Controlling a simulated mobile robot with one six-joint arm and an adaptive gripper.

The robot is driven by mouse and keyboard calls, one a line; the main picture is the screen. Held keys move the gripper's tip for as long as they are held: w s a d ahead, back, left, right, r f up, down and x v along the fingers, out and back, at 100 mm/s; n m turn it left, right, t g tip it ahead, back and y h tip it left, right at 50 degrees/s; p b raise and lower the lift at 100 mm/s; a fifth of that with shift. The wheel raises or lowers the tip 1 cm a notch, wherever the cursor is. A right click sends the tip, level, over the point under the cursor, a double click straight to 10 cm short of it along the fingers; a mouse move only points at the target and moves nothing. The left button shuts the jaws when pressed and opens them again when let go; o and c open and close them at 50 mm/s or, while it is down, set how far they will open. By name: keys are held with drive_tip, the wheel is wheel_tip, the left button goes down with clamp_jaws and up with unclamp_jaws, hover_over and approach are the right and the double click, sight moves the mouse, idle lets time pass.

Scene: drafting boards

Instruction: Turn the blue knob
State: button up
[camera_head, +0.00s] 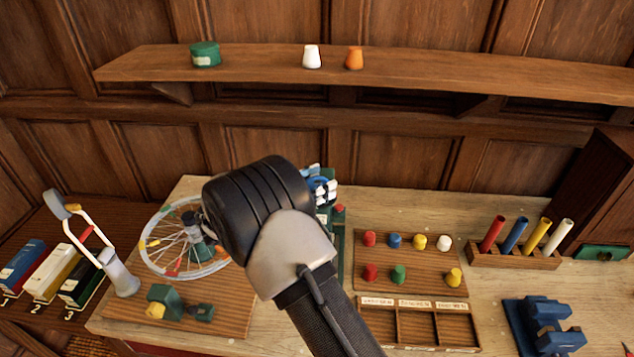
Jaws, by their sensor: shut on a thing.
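The blue knob (319,183) shows as a small blue rounded shape just right of my dark wrist, near the top of a green stand (338,218) on the bench. My gripper (327,190) is mostly hidden behind my wrist and forearm. Only pale finger parts show, close around the blue knob, and it is shut on the knob. My wrist hides the knob's left side and the lower left of the green stand. How far the knob is turned cannot be seen.
A spoked wheel (158,262) lies left of my wrist by a lamp-like stand (118,276). A board with coloured pegs (408,262), a sorting tray (440,345), a rack of coloured tubes (512,258) and a blue block (543,322) are right. A shelf (450,72) runs above.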

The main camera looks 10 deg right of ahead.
drive_tip(key=shift+r+m+g, duration=0.15)
drive_tip(key=shift+m+g, duration=0.45)
drive_tip(key=shift+g, duration=0.3)
drive_tip(key=o, duration=1.1)
drive_tip(key=shift+d, duration=0.1)
drive_tip(key=v, duration=1.2)
drive_tip(key=shift+f, duration=0.35)
drive_tip(key=shift+c, duration=0.2)
